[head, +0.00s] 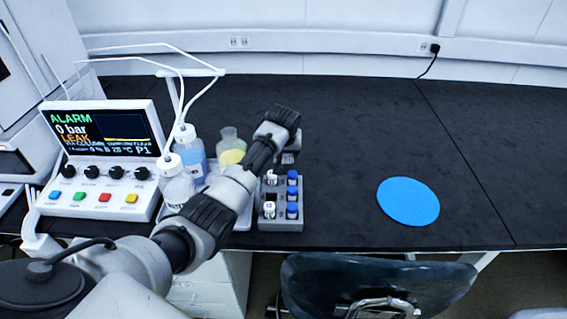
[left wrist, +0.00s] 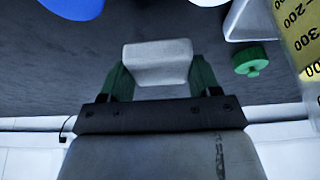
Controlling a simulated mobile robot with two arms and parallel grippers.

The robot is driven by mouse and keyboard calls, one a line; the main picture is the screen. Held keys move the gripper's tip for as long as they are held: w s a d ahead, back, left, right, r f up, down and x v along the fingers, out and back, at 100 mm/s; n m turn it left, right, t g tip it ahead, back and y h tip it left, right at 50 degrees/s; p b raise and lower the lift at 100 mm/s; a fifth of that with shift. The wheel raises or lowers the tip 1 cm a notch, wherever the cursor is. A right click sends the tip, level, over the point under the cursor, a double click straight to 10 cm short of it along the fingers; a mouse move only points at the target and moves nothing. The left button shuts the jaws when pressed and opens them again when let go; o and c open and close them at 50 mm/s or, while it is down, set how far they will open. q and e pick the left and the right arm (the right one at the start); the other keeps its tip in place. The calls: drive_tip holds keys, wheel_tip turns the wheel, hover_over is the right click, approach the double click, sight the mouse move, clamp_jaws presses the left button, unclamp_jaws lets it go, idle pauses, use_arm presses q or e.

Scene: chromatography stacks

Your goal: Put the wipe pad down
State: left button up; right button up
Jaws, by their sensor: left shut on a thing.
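The wipe pad (left wrist: 157,62) is a small pale grey block in the left wrist view. My left gripper (left wrist: 160,80) is shut on it, with a green finger at each side. In the head view my left gripper (head: 288,150) is over the black bench, just behind the grey vial rack, and its own wrist hides the pad. I cannot tell the pad's exact height above the bench. My right gripper is not in view.
A blue round mat (head: 408,201) lies on the bench (head: 340,130) to the right. The vial rack (head: 282,224), bottles (head: 190,155) and alarm console (head: 105,150) stand left. A green cap (left wrist: 250,60) lies near the gripper. The bench between rack and mat is clear.

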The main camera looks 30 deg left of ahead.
sight(284, 160)
use_arm(q)
drive_tip(key=shift+w+a+f, duration=0.1)
drive_tip(key=shift+w+f, duration=0.05)
drive_tip(key=shift+f, duration=2)
drive_tip(key=shift+f, duration=0.1)
drive_tip(key=o, duration=0.9)
drive_tip(key=shift+r, duration=0.35)
drive_tip(key=shift+p+v, duration=0.75)
drive_tip(key=shift+v, duration=5.1)
